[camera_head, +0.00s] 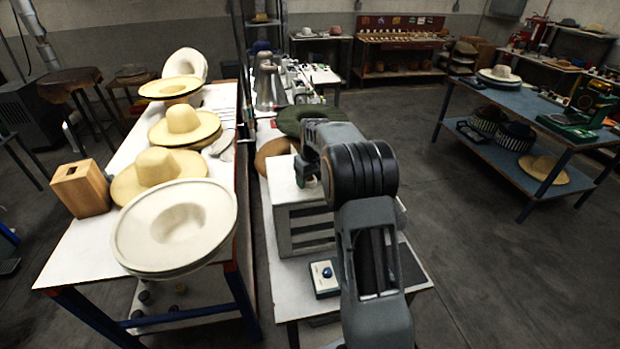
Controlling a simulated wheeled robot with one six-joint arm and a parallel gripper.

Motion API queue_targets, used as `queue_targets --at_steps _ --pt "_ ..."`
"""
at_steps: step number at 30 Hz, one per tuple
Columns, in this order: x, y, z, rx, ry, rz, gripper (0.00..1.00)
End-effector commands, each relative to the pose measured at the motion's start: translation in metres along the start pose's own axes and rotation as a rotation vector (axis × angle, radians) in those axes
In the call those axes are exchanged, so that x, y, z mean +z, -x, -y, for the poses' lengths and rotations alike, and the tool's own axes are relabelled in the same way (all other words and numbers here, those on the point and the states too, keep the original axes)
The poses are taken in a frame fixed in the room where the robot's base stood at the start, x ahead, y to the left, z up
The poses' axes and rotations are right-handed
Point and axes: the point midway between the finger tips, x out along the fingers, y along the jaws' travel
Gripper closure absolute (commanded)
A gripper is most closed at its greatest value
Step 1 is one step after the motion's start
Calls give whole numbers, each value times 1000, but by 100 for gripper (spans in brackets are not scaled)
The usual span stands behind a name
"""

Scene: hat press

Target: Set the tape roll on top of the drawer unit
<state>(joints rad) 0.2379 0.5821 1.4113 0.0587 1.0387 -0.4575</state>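The drawer unit (284,190) is a pale grey box with a white top and dark slots in its front, standing on the right-hand white table. My arm reaches over it from the front right. My gripper (304,178) points down just over the unit's top, near its back edge. A small dark greenish piece shows at the fingertips, but I cannot tell whether it is a held thing or part of the gripper. I cannot make out the tape roll for certain. My arm hides part of the unit's right side and the table behind it.
A small white box with a blue round top (327,274) sits in front of the unit. A dark green hat (304,117) and a brown one (271,155) lie behind it. The left table (88,248) holds several pale hats and a wooden block (81,188).

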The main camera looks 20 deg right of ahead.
Motion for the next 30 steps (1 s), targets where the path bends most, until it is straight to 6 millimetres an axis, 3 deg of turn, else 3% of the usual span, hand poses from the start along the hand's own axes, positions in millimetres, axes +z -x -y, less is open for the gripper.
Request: queue_targets --at_steps 4,15,30 --pt "0 0 0 0 0 0 24" --pt "-1 9 0 1 0 -2 24" --pt "0 98 0 1 0 -3 24"
